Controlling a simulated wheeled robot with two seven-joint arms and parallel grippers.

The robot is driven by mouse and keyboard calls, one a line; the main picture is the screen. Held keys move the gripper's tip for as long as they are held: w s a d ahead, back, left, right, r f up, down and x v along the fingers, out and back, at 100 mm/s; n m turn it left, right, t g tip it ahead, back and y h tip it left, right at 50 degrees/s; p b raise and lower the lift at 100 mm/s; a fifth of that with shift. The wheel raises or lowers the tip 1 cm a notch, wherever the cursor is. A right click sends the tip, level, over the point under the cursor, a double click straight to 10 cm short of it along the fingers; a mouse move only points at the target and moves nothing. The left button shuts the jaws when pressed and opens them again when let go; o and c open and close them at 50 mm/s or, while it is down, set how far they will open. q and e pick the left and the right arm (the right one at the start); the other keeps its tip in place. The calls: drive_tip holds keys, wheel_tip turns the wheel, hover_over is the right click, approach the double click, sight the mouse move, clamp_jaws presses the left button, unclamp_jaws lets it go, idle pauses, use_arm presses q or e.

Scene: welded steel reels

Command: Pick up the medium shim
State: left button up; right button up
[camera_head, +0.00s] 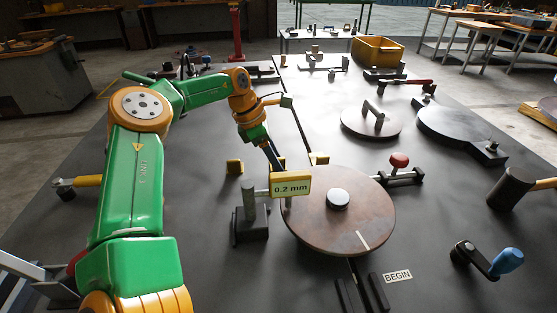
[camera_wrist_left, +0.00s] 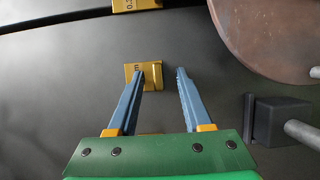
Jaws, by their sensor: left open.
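The yellow shim (camera_wrist_left: 152,78) under my left gripper (camera_wrist_left: 159,72) lies on the dark table, its label partly covered; I take it for the medium one, but its size cannot be read. In the wrist view my left gripper is open, its blue fingers pointing at the shim. The left fingertip overlaps the shim in the picture, and the right one is clear of it on the right. Contact cannot be told. My right gripper is out of view.
A round steel reel (camera_head: 325,222) lies close to the right of the gripper. A red-knobbed clamp (camera_head: 399,162) is farther right.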

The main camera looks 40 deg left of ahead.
sight(272, 169)
use_arm(q)
drive_tip(key=shift+w+f, duration=0.15)
drive_tip(key=shift+f, duration=0.15)
clamp_jaws()
drive_tip(key=shift+r, duration=0.15)
drive_tip(key=shift+r, duration=0.3)
drive_tip(key=v, duration=0.4)
drive_tip(key=shift+w+r, duration=0.15)
drive_tip(key=shift+w, duration=0.1)
drive_tip(key=s+a+r+p, duration=0.2)
drive_tip(key=s+a+r, duration=0.6)
drive_tip(key=s, duration=0.2)
drive_tip(key=shift+p, duration=0.4)
drive_tip(key=shift+a+r, duration=0.1)
drive_tip(key=shift+r, duration=0.05)
